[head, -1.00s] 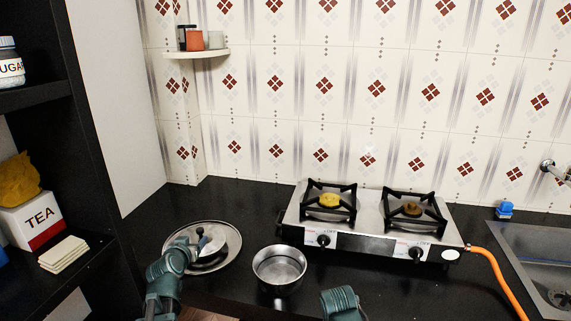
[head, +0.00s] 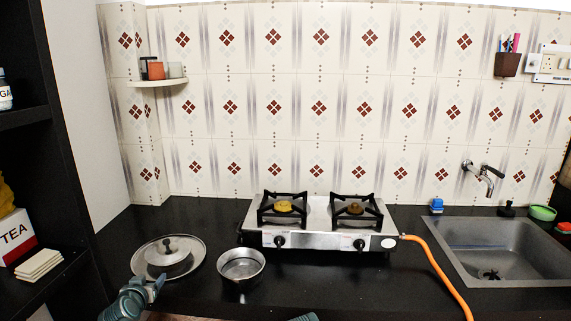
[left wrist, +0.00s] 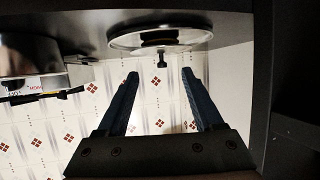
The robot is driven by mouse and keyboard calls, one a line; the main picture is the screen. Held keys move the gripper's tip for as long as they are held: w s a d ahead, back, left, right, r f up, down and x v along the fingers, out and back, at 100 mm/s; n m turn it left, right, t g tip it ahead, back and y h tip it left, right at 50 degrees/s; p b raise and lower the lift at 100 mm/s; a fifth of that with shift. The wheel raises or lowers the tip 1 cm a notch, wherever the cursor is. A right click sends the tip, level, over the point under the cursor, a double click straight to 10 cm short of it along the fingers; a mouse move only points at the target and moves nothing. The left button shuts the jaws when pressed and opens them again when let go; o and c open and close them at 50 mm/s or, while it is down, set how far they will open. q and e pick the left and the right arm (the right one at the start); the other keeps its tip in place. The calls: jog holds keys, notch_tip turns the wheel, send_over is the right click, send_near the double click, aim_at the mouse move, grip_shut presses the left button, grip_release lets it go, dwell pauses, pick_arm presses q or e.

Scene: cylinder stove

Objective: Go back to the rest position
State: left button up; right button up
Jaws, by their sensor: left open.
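My left gripper (head: 158,284) is just in front of the steel plate, at the lower left of the head view. In the left wrist view my left gripper (left wrist: 160,74) has its two dark fingers apart, with nothing held between them. The round steel plate (head: 197,268) lies on the black counter with a knobbed lid (head: 168,255) on it. The plate also shows at the top of the left wrist view (left wrist: 118,40), beyond the fingertips. Only a sliver of my right arm shows at the bottom edge of the head view; its gripper is out of frame.
An empty-looking steel pot (head: 241,266) stands right of the plate. A dark shelf (head: 40,285) with a tea box (head: 14,238) stands at left.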

pick_arm(q)
jog(key=s+d+f+m+g+h, duration=0.1)
jog(key=s+d+f+m+g, duration=0.2)
jog(key=d, duration=0.6)
jog(key=s+d+f+g+h, duration=0.25)
jog(key=s+d+f, duration=0.25)
jog(key=d, duration=0.5)
jog(key=s+d+f+m+g+h, duration=0.15)
jog(key=s+d+f+g, duration=0.25)
jog(key=d, duration=0.5)
jog(key=s+d+f+m+g+y, duration=0.1)
jog(key=s+d+g+y, duration=0.35)
jog(key=s, duration=0.75)
notch_tip(320, 180, up, 12)
jog(key=p, duration=1.2)
jog(key=shift+w+d+f+h, duration=0.2)
jog(key=shift+d+h, duration=0.1)
jog(key=shift+h, duration=0.05)
pick_arm(e)
notch_tip(320, 180, up, 12)
jog(key=shift+s, duration=0.35)
